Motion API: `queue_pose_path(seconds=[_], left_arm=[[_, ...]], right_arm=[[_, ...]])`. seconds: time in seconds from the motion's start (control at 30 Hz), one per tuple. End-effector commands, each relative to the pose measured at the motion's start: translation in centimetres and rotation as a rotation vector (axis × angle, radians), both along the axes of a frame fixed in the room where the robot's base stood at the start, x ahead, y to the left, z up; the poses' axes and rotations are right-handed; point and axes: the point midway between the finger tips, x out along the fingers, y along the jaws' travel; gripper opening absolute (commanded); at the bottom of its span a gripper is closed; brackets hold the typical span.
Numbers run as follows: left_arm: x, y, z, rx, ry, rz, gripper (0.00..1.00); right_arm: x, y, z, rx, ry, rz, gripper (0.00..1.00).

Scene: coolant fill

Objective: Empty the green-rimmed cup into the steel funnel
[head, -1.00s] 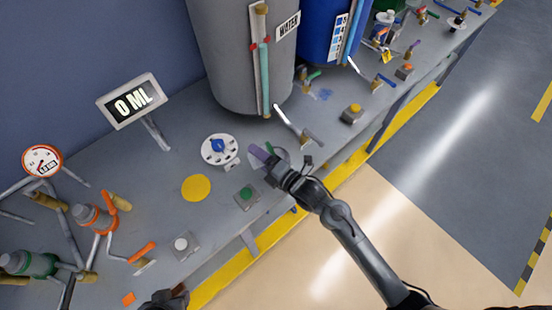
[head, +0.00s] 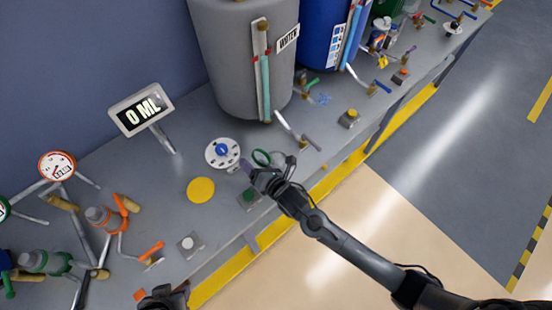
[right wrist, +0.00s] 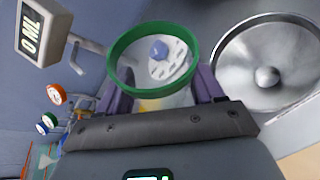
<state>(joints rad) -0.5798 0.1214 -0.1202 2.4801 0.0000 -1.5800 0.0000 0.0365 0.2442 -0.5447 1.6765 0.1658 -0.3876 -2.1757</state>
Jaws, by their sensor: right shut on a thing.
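The green-rimmed cup (right wrist: 153,58) is clear-walled and sits between the purple fingers of my right gripper (right wrist: 162,88), which is shut on it. I see its rim as an open ring in the right wrist view. In the head view its rim (head: 262,157) shows just above my right gripper (head: 256,172). I cannot tell how much liquid it holds. The steel funnel (right wrist: 240,60), a wide shiny bowl, lies right of the cup in the right wrist view, apart from it in the picture. My left gripper (head: 165,298) shows only as a dark part at the bottom edge.
A display (head: 141,109) reads 0 ML. A white dial (head: 222,153) with a blue knob and a yellow disc (head: 201,190) are left of the cup. A green button (head: 250,196) is close below my right gripper. The grey water tank (head: 243,65) stands behind.

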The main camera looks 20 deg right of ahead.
Motion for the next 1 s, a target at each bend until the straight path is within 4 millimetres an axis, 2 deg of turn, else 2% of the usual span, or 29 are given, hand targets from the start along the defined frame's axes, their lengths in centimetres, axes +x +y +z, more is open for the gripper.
queue_pose_path(seconds=[0.03,0.07,0.23,0.4,0.7,1.0], left_arm=[[0.0,0.0,1.6,0.002,0.000,-0.002,0.43],[0.0,0.1,2.0,0.003,0.000,-0.002,0.43],[0.0,0.1,3.6,0.005,-0.001,-0.004,0.43],[0.0,0.1,3.4,0.005,-0.001,-0.004,0.43],[0.0,-0.1,6.2,-0.004,0.001,0.003,0.43],[0.0,-0.2,7.4,-0.008,0.000,0.006,0.43]], right_arm=[[0.0,0.1,1.1,-0.040,-0.004,0.002,0.28],[0.0,0.2,1.2,-0.065,-0.006,0.001,0.28],[0.0,1.5,0.3,-0.234,-0.019,0.002,0.28],[-0.1,2.5,-2.4,-0.374,-0.030,0.002,0.28],[-0.2,4.0,-2.4,-0.607,-0.050,0.001,0.28],[-0.3,4.6,-2.3,-0.715,-0.059,0.001,0.28]])
